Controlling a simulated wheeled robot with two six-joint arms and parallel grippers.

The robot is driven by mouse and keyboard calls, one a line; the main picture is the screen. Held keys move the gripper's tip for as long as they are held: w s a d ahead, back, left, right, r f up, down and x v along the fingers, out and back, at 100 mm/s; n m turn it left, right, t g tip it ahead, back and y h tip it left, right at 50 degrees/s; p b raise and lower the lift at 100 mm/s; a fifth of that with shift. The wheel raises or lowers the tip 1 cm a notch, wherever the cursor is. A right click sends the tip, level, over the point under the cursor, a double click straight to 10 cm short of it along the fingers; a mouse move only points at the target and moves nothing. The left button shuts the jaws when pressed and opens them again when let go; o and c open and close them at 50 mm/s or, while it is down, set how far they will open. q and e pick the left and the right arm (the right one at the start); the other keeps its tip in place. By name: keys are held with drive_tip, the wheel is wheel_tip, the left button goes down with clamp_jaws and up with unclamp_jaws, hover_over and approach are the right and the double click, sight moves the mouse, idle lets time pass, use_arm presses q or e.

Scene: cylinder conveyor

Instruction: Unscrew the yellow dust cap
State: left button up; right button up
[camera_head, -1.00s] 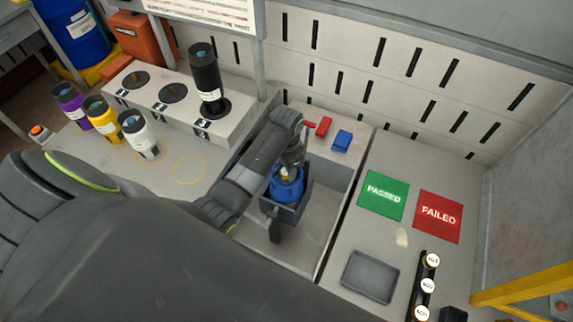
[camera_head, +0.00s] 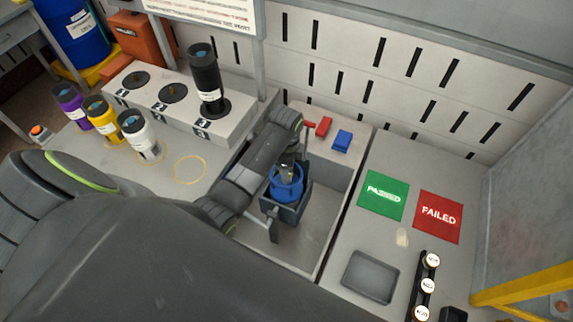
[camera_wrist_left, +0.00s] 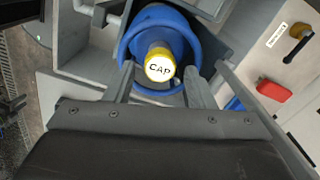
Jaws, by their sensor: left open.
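The yellow dust cap (camera_wrist_left: 160,62), with a white top marked "CAP", sits on the valve of a blue cylinder in the left wrist view. The blue cylinder (camera_head: 286,190) stands in a grey holder (camera_head: 283,213) in the recessed bay, with a blue collar (camera_wrist_left: 128,45) around its top. My left gripper (camera_head: 287,168) is over the cylinder top. In the wrist view its open fingers (camera_wrist_left: 160,76) lie on either side of the cap, with gaps visible. In the head view the gripper hides the cap. My right gripper is not in view.
A red block (camera_head: 324,126) and a blue block (camera_head: 342,140) lie behind the bay. Green PASSED (camera_head: 383,204) and red FAILED (camera_head: 438,226) pads and a grey tray (camera_head: 371,272) are at right. A black cylinder (camera_head: 206,75) stands on the rack at left.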

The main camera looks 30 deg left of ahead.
use_arm(q)
drive_tip(key=shift+m, duration=0.4)
drive_tip(key=m, duration=0.5)
drive_tip(key=shift+m, duration=0.4)
drive_tip(key=m, duration=0.6)
drive_tip(key=shift+f, duration=0.1)
drive_tip(key=shift+f+b, duration=0.65)
drive_tip(key=shift+f, duration=0.55)
drive_tip(key=shift+r, duration=0.1)
